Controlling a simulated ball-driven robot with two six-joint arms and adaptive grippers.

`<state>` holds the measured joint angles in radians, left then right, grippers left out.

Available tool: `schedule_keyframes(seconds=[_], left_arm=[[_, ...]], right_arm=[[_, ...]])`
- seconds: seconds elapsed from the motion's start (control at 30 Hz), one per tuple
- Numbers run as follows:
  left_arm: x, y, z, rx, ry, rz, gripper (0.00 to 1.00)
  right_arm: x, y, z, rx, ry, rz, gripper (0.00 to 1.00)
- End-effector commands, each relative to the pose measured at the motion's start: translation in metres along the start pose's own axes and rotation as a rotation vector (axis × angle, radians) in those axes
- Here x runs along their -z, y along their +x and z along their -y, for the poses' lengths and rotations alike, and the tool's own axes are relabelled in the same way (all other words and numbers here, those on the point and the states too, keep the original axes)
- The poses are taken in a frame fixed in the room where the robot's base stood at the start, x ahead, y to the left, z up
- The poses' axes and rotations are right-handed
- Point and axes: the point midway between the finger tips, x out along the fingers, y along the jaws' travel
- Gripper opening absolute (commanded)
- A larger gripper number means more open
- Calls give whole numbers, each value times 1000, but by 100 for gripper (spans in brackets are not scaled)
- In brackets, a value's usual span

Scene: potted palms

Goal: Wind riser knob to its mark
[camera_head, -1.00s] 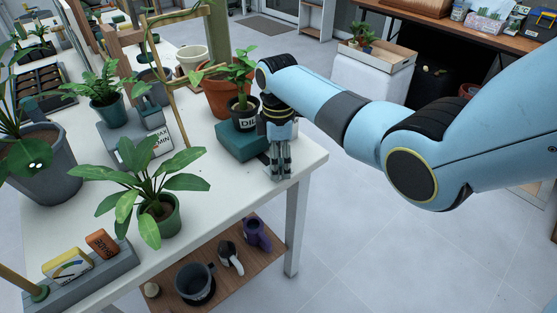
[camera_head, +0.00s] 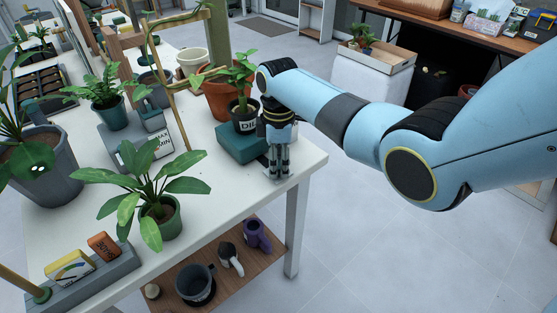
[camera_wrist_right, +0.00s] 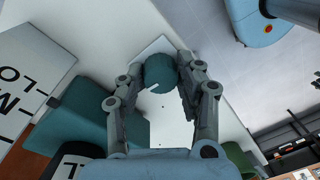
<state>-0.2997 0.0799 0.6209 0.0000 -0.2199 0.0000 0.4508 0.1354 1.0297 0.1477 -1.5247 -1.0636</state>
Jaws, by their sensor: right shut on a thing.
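The riser is a teal block (camera_head: 236,150) near the table's right corner, with a small black labelled pot (camera_head: 243,118) on it. It also shows in the right wrist view (camera_wrist_right: 78,108). Its round teal knob (camera_wrist_right: 161,72) shows there between the fingers, with a short pale line on its lower edge. My right gripper (camera_head: 277,174) points down beside the riser and is shut around the knob; its fingers (camera_wrist_right: 172,85) flank it. In the head view the fingers hide the knob. I cannot tell which mark the pale line faces. My left gripper is in neither view.
A terracotta pot (camera_head: 217,97) stands behind the riser. The table's right edge is close to the gripper; a lower shelf (camera_head: 225,280) holds a watering can.

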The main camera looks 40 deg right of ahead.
Motion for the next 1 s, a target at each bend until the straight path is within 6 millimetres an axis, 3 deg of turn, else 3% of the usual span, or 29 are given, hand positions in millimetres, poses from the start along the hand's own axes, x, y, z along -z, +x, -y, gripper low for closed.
schedule_keyframes(seconds=[0.5, 1.0], left_arm=[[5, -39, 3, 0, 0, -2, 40], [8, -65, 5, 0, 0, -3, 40]], right_arm=[[-1, -3, 2, 2, 427, -20, 3], [0, -2, 2, 1, 902, -45, 3]])
